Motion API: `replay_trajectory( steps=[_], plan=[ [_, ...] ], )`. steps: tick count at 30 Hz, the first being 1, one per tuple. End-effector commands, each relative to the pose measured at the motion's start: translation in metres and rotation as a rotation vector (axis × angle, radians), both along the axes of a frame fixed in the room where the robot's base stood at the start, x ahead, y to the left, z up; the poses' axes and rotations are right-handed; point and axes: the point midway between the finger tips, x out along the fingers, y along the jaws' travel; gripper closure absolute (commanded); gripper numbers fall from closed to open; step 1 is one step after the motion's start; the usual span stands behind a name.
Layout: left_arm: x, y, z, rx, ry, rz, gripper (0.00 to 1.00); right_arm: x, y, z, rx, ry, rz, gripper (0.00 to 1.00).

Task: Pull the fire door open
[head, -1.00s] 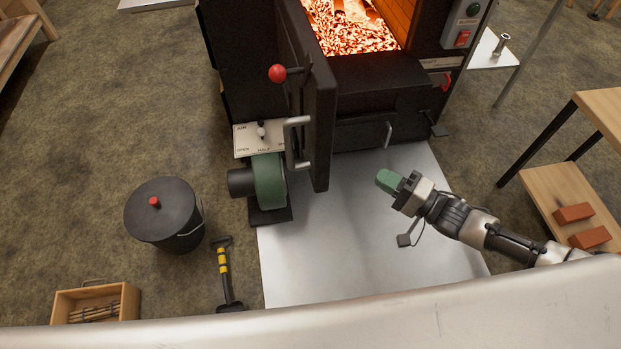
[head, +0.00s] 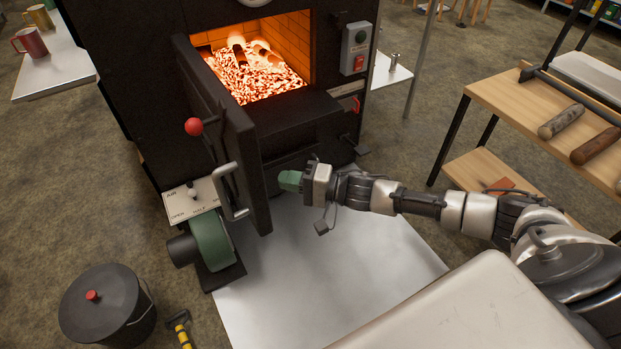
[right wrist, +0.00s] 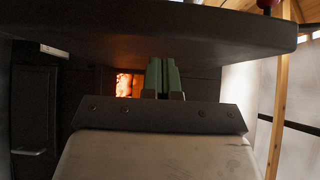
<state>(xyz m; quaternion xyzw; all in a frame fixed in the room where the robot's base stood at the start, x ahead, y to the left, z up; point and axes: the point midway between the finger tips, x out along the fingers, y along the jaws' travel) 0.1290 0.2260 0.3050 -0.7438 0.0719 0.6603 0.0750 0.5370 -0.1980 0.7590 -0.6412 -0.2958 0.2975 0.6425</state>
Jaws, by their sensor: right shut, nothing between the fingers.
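The black fire door (head: 235,150) stands swung wide open on the left side of the firebox opening (head: 258,75), where embers glow. Its bar handle (head: 233,191) and a red knob (head: 194,127) are on its outer face, towards the left. My right gripper (head: 289,181) has green fingertips, shut and empty, just right of the door's lower free edge and apart from the handle. In the right wrist view the green fingers (right wrist: 162,77) are together below a dark slab, probably the door, with the fire glow behind. My left gripper is not in view.
A green blower (head: 212,243) and a lidded black bucket (head: 108,305) stand left of the metal floor sheet (head: 300,275). A wooden table (head: 500,100) with logs is at right. The sheet's middle is clear.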

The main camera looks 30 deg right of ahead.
Motion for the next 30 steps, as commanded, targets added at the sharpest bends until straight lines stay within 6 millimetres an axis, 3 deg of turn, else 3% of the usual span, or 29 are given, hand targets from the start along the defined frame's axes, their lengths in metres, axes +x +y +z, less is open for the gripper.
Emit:
replay_trajectory(
  steps=[6,20,23,27,30],
  plan=[
    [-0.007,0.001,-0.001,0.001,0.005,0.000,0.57,-0.002,0.020,0.001,0.002,-0.001,0.000,1.00],
    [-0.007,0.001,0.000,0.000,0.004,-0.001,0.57,-0.003,0.027,0.001,0.002,-0.001,0.000,1.00],
    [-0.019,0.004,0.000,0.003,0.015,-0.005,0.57,-0.004,0.045,0.003,0.006,-0.001,0.001,1.00],
    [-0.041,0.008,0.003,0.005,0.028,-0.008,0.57,-0.008,0.086,0.004,0.010,0.001,0.002,1.00],
    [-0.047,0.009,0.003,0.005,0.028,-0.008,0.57,-0.009,0.114,0.003,0.007,-0.001,0.001,1.00]
  ],
)
